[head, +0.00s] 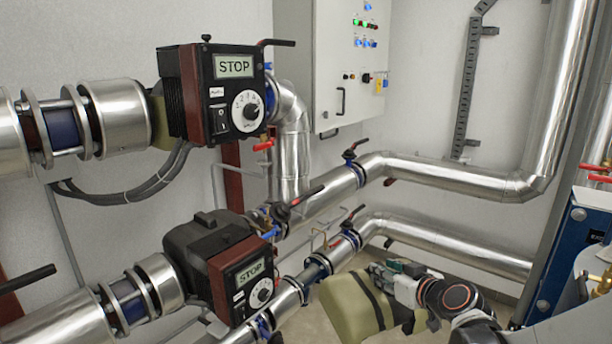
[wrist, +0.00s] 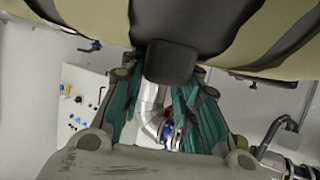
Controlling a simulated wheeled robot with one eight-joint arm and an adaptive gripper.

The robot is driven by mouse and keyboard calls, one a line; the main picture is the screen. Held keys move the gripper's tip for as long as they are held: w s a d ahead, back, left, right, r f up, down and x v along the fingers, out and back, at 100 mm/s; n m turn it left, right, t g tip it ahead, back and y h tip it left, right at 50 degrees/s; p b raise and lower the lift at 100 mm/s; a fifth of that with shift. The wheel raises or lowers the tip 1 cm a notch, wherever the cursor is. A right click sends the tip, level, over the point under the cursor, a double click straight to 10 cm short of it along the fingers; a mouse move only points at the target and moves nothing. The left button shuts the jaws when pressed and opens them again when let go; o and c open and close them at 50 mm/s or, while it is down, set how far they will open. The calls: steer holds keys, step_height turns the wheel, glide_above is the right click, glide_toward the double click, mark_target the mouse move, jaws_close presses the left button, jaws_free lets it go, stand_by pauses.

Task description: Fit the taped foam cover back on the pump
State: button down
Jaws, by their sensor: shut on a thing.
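The foam cover (head: 345,306) is olive with dark tape bands and hangs at the bottom middle of the head view. My gripper (head: 384,276) is shut on it at its right side. In the wrist view the cover (wrist: 235,22) fills the top, and its dark grey tab (wrist: 172,63) sits between the teal fingers. The lower pump (head: 205,248), black and dark red with a STOP display, has its dark body bare. It is left of the cover and apart from it. The upper pump (head: 230,95) also shows STOP; an olive piece (head: 160,117) is behind its dark red part.
Silver pipes with blue flanges and valve levers (head: 345,180) run between the pumps and the back wall. A control cabinet (head: 350,65) hangs on that wall. A blue plate unit (head: 572,255) stands at the right. A black lever (head: 28,279) juts in at the left.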

steer(key=shift+s+d+f+b, duration=0.15)
steer(key=shift+s+f+b, duration=0.1)
steer(key=shift+f, duration=0.4)
steer(key=shift+s+d+f+b, duration=0.15)
steer(key=shift+s+f+b, duration=0.1)
steer(key=shift+f, duration=0.45)
